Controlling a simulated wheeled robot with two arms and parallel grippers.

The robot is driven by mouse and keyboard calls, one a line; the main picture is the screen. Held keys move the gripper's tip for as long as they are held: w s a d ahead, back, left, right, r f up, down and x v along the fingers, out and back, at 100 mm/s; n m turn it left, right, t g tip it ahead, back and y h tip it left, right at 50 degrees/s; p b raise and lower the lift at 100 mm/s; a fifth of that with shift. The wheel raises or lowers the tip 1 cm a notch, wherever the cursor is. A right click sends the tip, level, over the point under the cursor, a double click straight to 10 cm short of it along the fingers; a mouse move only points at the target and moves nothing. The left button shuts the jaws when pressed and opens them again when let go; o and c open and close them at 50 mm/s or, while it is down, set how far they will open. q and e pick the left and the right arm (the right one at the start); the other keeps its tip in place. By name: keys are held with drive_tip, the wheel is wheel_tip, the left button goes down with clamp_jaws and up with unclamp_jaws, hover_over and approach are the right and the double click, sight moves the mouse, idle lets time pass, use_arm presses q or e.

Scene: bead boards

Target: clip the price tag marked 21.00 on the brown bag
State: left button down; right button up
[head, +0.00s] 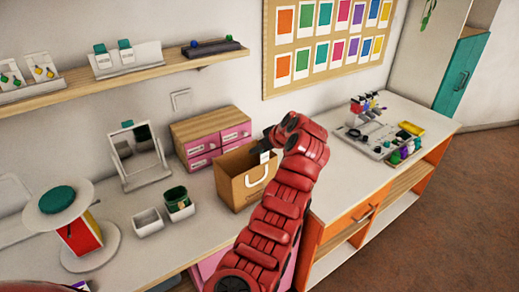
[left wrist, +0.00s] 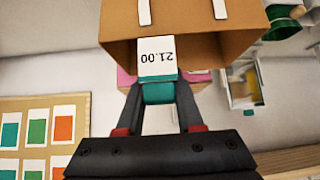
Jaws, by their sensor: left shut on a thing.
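The brown bag (head: 237,188) stands upright and open-topped on the counter, with a white handle on its front. It fills the upper middle of the left wrist view (left wrist: 190,22). My left gripper (left wrist: 160,108) is shut on the teal clip of the price tag (left wrist: 156,50), whose white card reads 21.00. The card overlaps the bag's rim; I cannot tell whether the clip grips it. In the head view the tag (head: 264,157) shows small and white at the bag's right rim, below my left gripper (head: 268,143). My right gripper is not in view.
A pink drawer box (head: 203,144) stands behind the bag. A mirror (head: 138,155), small white bins (head: 148,222) and a round stand (head: 88,262) are to its left. A tray of tools (head: 372,142) lies on the right counter. A shelf (head: 105,75) runs above.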

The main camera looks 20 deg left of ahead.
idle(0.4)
use_arm(q)
drive_tip(key=shift+b, duration=0.5)
drive_tip(key=shift+f, duration=0.25)
drive_tip(key=shift+f+b, duration=0.35)
drive_tip(key=shift+b, duration=0.15)
drive_tip(key=shift+f+b, duration=0.8)
drive_tip(key=shift+f, duration=0.25)
drive_tip(key=shift+f+b, duration=0.55)
drive_tip(key=shift+f, duration=0.1)
drive_tip(key=shift+f, duration=0.1)
